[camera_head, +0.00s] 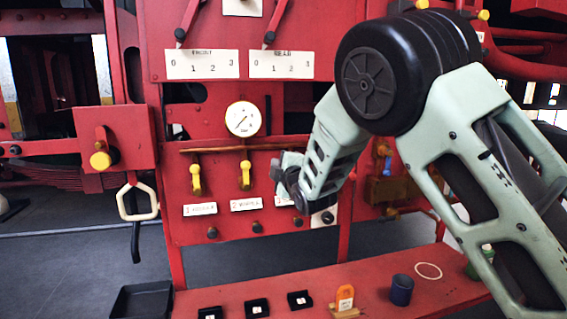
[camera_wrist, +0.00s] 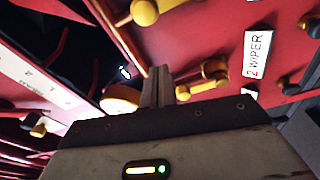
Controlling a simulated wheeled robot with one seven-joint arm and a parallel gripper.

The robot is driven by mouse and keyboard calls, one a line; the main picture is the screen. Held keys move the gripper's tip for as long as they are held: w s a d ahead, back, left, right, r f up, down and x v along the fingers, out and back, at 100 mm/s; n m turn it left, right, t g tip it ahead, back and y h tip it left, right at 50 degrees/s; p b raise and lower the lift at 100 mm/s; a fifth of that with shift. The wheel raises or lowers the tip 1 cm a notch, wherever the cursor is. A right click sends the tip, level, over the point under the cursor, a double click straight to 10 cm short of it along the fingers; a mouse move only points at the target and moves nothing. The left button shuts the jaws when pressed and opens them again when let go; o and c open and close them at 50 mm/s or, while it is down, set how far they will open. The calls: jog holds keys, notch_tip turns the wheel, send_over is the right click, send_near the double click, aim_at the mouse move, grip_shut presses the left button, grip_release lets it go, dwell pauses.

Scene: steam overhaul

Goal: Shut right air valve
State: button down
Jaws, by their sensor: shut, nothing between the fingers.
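Two yellow valve handles hang down on the red panel in the head view, the left one (camera_head: 195,180) and the one beside it (camera_head: 245,175). A third label, right of theirs, is partly hidden by my gripper (camera_head: 283,175), which is at the panel just right of the second handle. In the wrist view my gripper (camera_wrist: 158,84) is shut and empty. Its fingers point at the panel beside a yellow handle (camera_wrist: 203,80) near the "2 WIPER" label (camera_wrist: 257,53); I cannot tell whether they touch it. Another yellow handle (camera_wrist: 145,12) shows at the top.
A white-faced gauge (camera_head: 242,119) sits above the handles. Small dark knobs (camera_head: 257,227) line the panel below the labels. A red bench (camera_head: 270,300) below holds black boxes, an orange padlock-shaped item (camera_head: 345,297) and a blue cup (camera_head: 401,290). A yellow knob (camera_head: 100,160) is at left.

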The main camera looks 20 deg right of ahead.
jog(key=w, duration=0.1)
jog(key=w+p, duration=0.1)
jog(key=w, duration=0.1)
jog(key=shift+w+a+r, duration=0.1)
jog(key=shift+a+r, duration=0.1)
jog(key=shift+a, duration=0.05)
jog(key=d, duration=0.1)
jog(key=p, duration=0.1)
jog(key=d+p, duration=0.1)
jog(key=shift+d+f, duration=0.25)
jog(key=shift+d, duration=0.1)
jog(key=shift+d+f+p, duration=0.3)
jog(key=shift+d+p, duration=0.1)
jog(key=shift+d, duration=0.1)
jog(key=shift+d+f+b, duration=0.1)
jog(key=shift+d+b, duration=0.05)
jog(key=shift+b, duration=0.25)
jog(key=shift+d+m+b, duration=0.15)
jog(key=shift+m+b, duration=0.35)
jog(key=shift+b, duration=0.1)
